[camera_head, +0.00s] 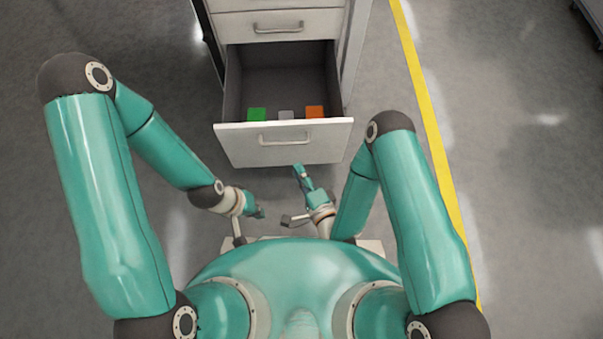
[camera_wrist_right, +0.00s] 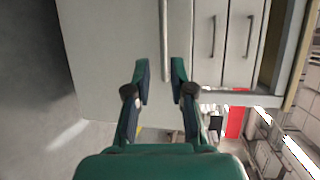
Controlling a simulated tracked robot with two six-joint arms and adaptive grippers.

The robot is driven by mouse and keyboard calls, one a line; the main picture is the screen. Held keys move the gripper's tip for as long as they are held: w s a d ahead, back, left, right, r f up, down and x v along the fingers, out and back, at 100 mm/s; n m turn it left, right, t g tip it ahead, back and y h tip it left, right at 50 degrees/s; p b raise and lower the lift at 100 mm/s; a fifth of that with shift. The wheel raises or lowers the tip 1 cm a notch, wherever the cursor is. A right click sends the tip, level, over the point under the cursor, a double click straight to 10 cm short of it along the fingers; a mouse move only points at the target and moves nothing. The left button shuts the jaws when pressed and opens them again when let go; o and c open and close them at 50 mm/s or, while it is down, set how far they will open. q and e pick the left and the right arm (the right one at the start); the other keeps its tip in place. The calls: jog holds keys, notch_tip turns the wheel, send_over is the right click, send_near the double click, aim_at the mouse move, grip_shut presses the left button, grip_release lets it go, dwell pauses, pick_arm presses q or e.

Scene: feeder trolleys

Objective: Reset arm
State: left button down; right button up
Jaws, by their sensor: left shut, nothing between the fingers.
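My left gripper (camera_head: 260,213) is low in the head view, in front of the open drawer and apart from it. It is shut and empty. My right gripper (camera_head: 299,170) is just below the front of the drawer, close to its lower edge. In the right wrist view its two fingers (camera_wrist_right: 160,83) stand apart with nothing between them. The drawer handle (camera_wrist_right: 164,40) shows beyond the gap. From these views I cannot tell whether a finger touches the drawer front.
A cabinet has its drawer (camera_head: 235,146) pulled open, with a green (camera_head: 257,114), a grey (camera_head: 286,115) and an orange item (camera_head: 314,112) inside. A closed drawer (camera_head: 280,27) is above.

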jog(key=shift+s+d+r, duration=0.1)
jog(key=shift+s+d, duration=0.05)
jog(key=shift+s, duration=0.1)
dwell(0.3)
